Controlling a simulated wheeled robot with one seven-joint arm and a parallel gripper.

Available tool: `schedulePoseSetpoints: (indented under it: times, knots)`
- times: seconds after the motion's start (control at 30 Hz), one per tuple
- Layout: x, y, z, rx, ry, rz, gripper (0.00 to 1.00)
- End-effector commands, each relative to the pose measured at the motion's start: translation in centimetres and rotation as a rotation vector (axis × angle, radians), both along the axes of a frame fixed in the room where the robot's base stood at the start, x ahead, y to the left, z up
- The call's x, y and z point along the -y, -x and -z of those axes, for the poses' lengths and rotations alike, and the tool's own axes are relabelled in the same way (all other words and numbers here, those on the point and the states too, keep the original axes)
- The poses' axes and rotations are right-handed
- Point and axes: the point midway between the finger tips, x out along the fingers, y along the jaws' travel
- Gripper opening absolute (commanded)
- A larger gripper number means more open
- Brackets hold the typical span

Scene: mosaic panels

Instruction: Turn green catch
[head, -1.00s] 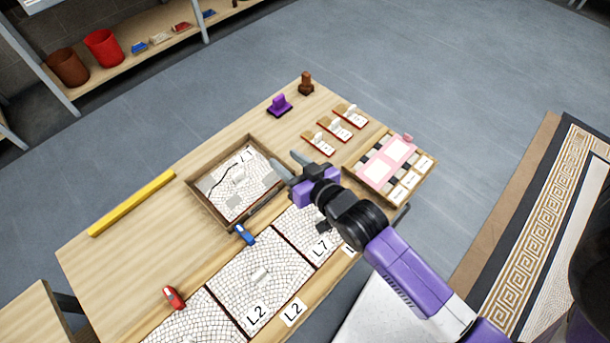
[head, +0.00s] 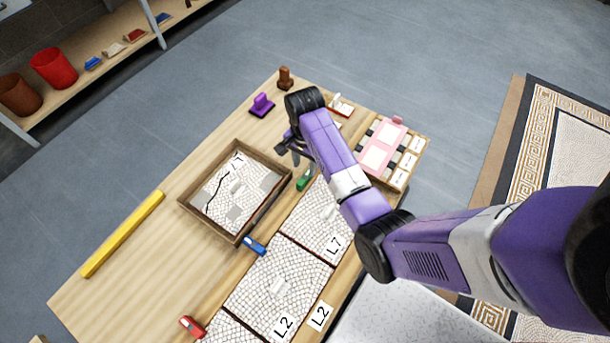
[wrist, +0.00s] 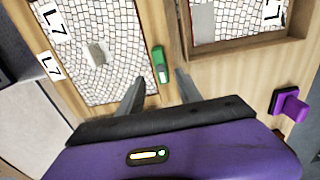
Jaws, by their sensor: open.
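The green catch (head: 303,181) sits at the edge of the L7 mosaic panel (head: 308,222), beside the wooden tray, and is partly hidden by my arm in the head view. In the wrist view the green catch (wrist: 160,65) lies lengthwise on the strip between the L7 panel (wrist: 110,45) and the tray. My gripper (wrist: 160,82) is open and empty. Its two fingers stand either side of the catch's line in the wrist view, with the catch just past the tips. In the head view my gripper (head: 283,150) is near the tray's upper right corner.
The wooden tray (head: 192,207) holds a mosaic piece. A blue catch (head: 254,246) and a red catch (head: 192,326) lie along the panels. A purple block (head: 262,104) and brown block (head: 285,78) stand at the back. A pink-topped box (head: 380,146) is at right.

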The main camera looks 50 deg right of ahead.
Motion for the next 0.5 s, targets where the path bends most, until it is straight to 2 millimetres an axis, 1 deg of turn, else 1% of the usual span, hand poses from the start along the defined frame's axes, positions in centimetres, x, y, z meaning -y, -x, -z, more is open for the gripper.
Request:
schedulePoseSetpoints:
  times: [0.17,0.4,0.5]
  knots:
    - [0.0,0.1,1.8,-0.001,0.0,0.01,0.42]
    - [0.0,0.1,5.5,0.0,0.0,0.009,0.42]
    - [0.0,0.0,6.7,0.002,0.001,0.009,0.42]
